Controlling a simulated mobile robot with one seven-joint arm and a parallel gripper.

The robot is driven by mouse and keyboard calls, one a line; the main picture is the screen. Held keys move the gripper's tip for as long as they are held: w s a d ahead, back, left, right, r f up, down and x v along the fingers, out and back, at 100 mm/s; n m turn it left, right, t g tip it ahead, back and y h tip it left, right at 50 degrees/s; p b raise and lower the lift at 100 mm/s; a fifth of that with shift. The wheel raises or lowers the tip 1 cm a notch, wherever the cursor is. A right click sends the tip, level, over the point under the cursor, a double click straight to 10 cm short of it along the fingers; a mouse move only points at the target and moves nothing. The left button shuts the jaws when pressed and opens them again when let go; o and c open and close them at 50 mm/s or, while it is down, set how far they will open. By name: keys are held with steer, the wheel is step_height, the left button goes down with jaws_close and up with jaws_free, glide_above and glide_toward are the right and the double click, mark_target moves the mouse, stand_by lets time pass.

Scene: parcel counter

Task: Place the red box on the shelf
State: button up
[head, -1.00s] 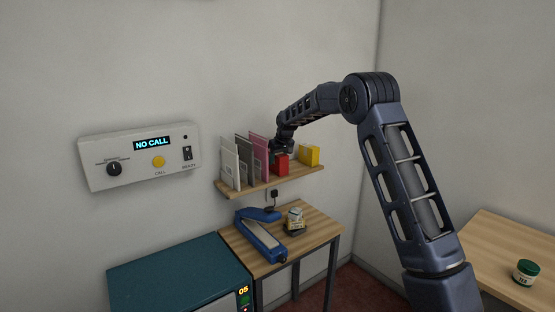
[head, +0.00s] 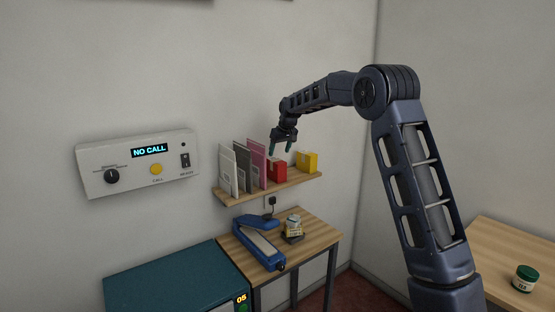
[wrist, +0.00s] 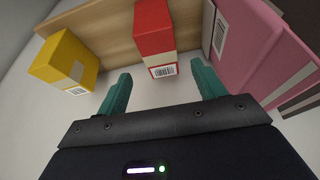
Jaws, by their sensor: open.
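The red box (head: 278,171) stands on the wooden wall shelf (head: 284,187), between the pink file and the yellow box. In the wrist view the red box (wrist: 155,36) rests on the shelf board (wrist: 105,30), with a white label and barcode on its near end. My gripper (head: 281,150) is just above and in front of the red box in the head view. Its teal fingertips (wrist: 163,84) are spread wide in the wrist view, with nothing between them. The red box is beyond the fingertips, apart from them.
A yellow box (head: 307,162) stands right of the red box; a pink file (head: 258,163) and other upright files stand left. Below are a small table (head: 318,235) with a blue sealer (head: 259,241) and small stacked items (head: 293,229). A control panel (head: 136,163) hangs left.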

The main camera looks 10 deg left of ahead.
steer(key=shift+v, duration=1.4)
steer(key=s+d+r+m, duration=0.1)
steer(key=s+d+r, duration=0.2)
steer(key=s+d, duration=0.55)
steer(key=s+d+r+m+h, duration=0.1)
steer(key=s+d+r+m, duration=0.3)
steer(key=d, duration=0.7)
steer(key=s+d+r+n, duration=0.1)
steer(key=s+d+r, duration=0.1)
steer(key=s+d, duration=0.6)
steer(key=s+d+f+m, duration=0.1)
steer(key=s+d+f, duration=0.2)
steer(key=s, duration=0.6)
steer(key=s+d+f+m+h, duration=0.1)
steer(key=s+d+f, duration=0.3)
steer(key=s+d, duration=0.4)
steer(key=s+d+f+m+t+h, duration=0.1)
steer(key=s+d+f, duration=0.3)
steer(key=s, duration=0.6)
steer(key=shift+s+d+m, duration=0.35)
steer(key=shift+d+m, duration=0.4)
steer(key=shift+m, duration=0.05)
